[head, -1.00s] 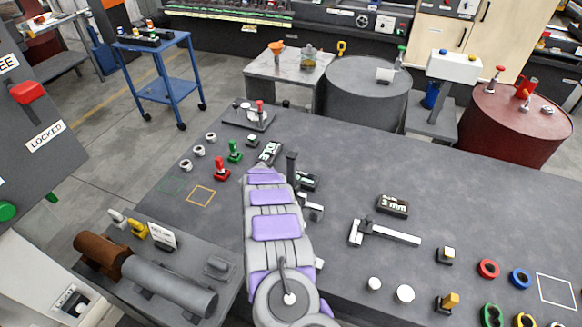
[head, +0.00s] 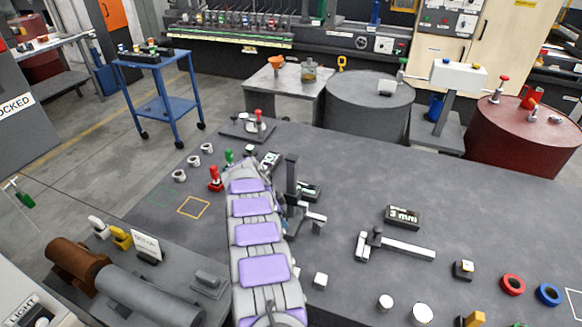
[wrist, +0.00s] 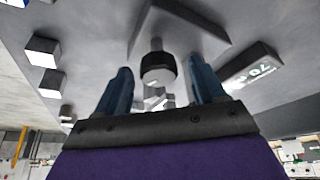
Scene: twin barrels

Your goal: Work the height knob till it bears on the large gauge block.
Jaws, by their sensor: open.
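A dark round knob (wrist: 158,68) on a light stem shows in the wrist view, just beyond and between my fingertips; whether it is the height knob I cannot tell. My gripper (wrist: 160,92) is open with two blue fingers, and nothing is seen clamped between them. In the head view my gripper is hidden at the far end of my purple and grey arm. A dark upright post (head: 292,175) stands right of the arm's end. White-faced blocks (wrist: 42,50) show at the wrist view's left; I cannot identify the large gauge block.
A labelled dark block (wrist: 250,68) is right of the knob. Red (head: 215,178) and green (head: 229,157) handles stand left of my arm. A plate with a red-tipped lever (head: 258,115) is behind. A "3 mm" block (head: 403,215) and T-shaped bar (head: 400,246) lie right. The table's middle is mostly clear.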

